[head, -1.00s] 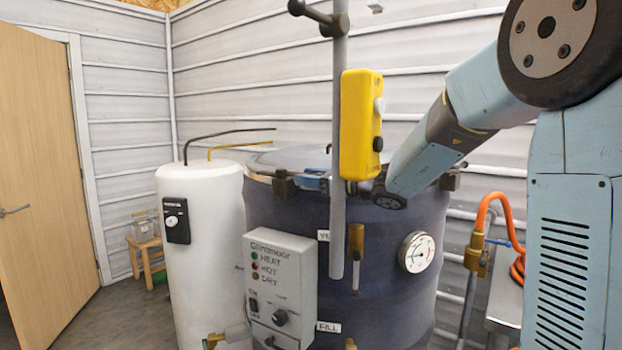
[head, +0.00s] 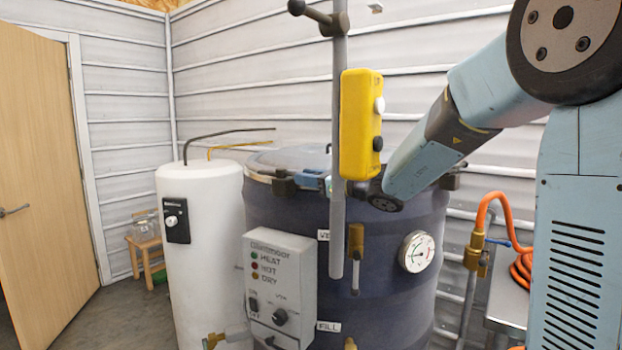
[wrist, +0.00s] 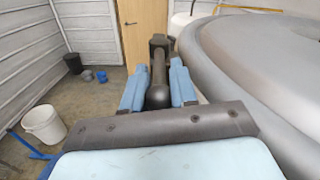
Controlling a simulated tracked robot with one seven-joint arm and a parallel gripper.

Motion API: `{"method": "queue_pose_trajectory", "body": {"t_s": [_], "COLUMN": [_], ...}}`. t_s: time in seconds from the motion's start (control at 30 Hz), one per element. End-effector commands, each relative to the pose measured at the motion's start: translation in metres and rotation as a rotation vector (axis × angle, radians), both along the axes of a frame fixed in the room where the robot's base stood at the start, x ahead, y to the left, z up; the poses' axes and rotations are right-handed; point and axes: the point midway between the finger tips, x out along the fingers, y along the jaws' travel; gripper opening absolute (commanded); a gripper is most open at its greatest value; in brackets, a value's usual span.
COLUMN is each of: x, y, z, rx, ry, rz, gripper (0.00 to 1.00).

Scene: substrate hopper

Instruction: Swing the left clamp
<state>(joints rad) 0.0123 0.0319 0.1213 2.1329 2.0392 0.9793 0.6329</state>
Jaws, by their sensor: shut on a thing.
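The left clamp (head: 283,184) is a dark block at the lid rim of the big dark drum (head: 285,235) in the head view. My gripper (head: 312,181) is beside it at the rim, partly hidden behind the grey post. In the wrist view, the two blue fingers of my gripper (wrist: 158,72) stand on either side of the clamp's dark, round-ended handle (wrist: 157,95) and are shut on it. The drum's grey lid (wrist: 270,60) lies close on the right. The right clamp (head: 450,181) is a dark block at the right rim, partly behind my arm.
The grey post (head: 338,230) with a yellow control box (head: 360,125) stands before the drum. A white tank (head: 200,260) is to the left. A wooden door (head: 40,180) stands farther left. A white bucket (wrist: 44,124) is on the floor in the wrist view.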

Motion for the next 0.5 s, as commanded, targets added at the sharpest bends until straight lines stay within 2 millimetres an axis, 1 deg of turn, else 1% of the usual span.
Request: {"method": "queue_pose_trajectory", "body": {"t_s": [0.2, 0.47, 0.5], "x": [-0.0061, -0.0059, -0.0060], "y": [0.0042, 0.0042, 0.0042], "z": [0.0006, 0.0002, 0.0002], "rx": [0.000, -0.001, -0.001], "ry": [0.000, 0.001, 0.001], "rz": [-0.060, -0.062, -0.062], "gripper": [0.00, 0.00, 0.29]}}
